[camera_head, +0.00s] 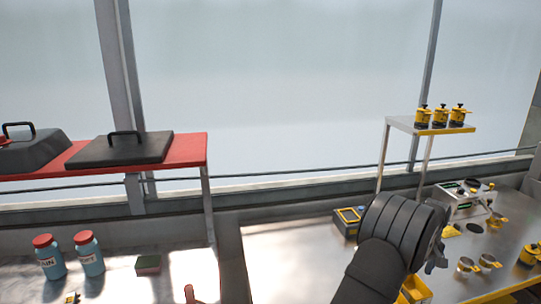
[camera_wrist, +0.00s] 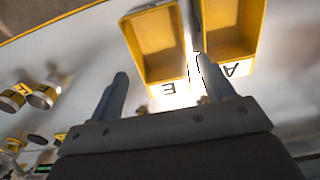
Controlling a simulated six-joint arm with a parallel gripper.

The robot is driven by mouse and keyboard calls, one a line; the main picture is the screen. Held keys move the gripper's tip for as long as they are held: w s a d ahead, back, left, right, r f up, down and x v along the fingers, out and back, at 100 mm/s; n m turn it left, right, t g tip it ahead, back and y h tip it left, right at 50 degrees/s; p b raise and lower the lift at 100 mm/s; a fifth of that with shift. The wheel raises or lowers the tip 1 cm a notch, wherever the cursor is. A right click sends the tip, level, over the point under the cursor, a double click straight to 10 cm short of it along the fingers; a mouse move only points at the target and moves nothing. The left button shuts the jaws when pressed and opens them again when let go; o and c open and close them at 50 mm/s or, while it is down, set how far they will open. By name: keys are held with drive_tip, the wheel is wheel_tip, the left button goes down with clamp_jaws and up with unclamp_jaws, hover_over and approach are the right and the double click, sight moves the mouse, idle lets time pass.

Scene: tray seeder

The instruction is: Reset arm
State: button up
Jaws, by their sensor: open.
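My gripper (camera_wrist: 162,82) shows in the wrist view with its two fingers spread apart and nothing between them. The gripper's fingers are mostly hidden there.
A red shelf (camera_head: 207,158) with dark handled lids stands at the left, above two blue red-capped bottles (camera_head: 90,256). A raised shelf (camera_head: 401,124) holds yellow-and-black pots (camera_head: 440,116). A scale-like device (camera_head: 466,196) and small yellow-marked cups (camera_head: 488,261) lie right of my arm.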

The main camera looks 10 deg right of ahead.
wheel_tip(320, 180, down, 6)
drive_tip(key=shift+r, duration=1.9)
drive_tip(key=shift+f, duration=0.15)
